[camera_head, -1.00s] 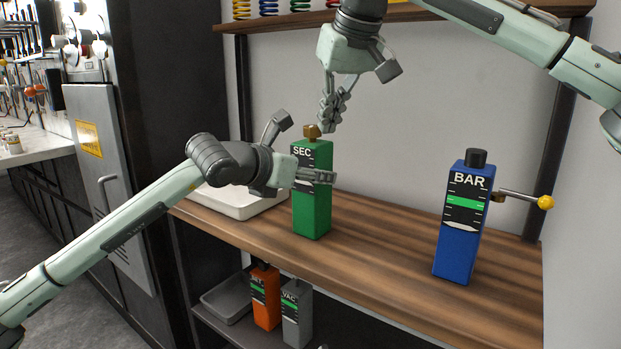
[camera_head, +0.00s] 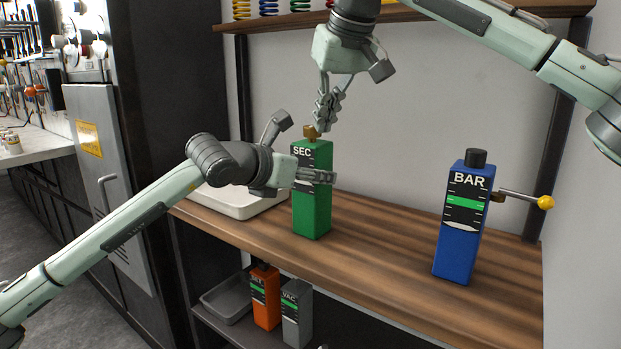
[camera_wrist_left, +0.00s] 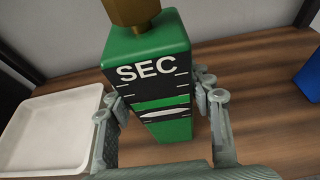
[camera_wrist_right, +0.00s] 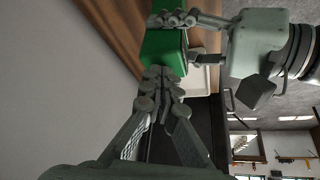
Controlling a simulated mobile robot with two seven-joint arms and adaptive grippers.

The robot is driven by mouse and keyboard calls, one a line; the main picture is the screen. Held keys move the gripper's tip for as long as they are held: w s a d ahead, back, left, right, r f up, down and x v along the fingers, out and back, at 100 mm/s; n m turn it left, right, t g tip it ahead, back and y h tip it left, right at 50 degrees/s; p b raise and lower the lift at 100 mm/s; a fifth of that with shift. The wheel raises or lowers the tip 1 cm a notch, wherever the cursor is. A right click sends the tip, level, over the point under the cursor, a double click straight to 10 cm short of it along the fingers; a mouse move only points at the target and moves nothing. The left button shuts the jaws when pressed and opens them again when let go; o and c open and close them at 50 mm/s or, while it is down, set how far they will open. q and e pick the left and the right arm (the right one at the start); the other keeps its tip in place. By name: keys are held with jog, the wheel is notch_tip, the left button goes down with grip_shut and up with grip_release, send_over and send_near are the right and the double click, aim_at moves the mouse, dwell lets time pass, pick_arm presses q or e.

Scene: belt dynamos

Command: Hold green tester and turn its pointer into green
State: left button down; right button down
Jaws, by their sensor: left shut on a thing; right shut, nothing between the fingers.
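The green tester (camera_head: 313,215), marked SEC, stands upright on the wooden bench. My left gripper (camera_head: 318,176) is shut on its sides; its fingers also show around the tester in the left wrist view (camera_wrist_left: 160,122). The tester's face shows a green band and a white pointer (camera_wrist_left: 165,114), which lies just below the band. A brass knob (camera_head: 311,132) sits on top. My right gripper (camera_head: 322,126) is shut with nothing between its fingers, pointing down right at the knob; whether it touches cannot be told. In the right wrist view its fingers (camera_wrist_right: 160,78) hide the knob.
A blue BAR tester (camera_head: 458,235) with a yellow-tipped side lever stands at right on the bench. A white tray (camera_head: 240,205) lies behind my left gripper. Orange (camera_head: 266,300) and grey (camera_head: 297,315) testers are on the lower shelf. The bench between green and blue testers is clear.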

jog(key=shift+s+a+f, duration=0.1)
jog(key=shift+s+a, duration=0.05)
jog(key=shift+s+a, duration=0.2)
jog(key=shift+a, duration=0.25)
jog(key=shift+a, duration=0.3)
dwell(0.4)
jog(key=shift+s, duration=0.2)
jog(key=shift+s, duration=0.25)
notch_tip(320, 180, up, 6)
dwell(0.5)
jog(key=shift+d, duration=0.1)
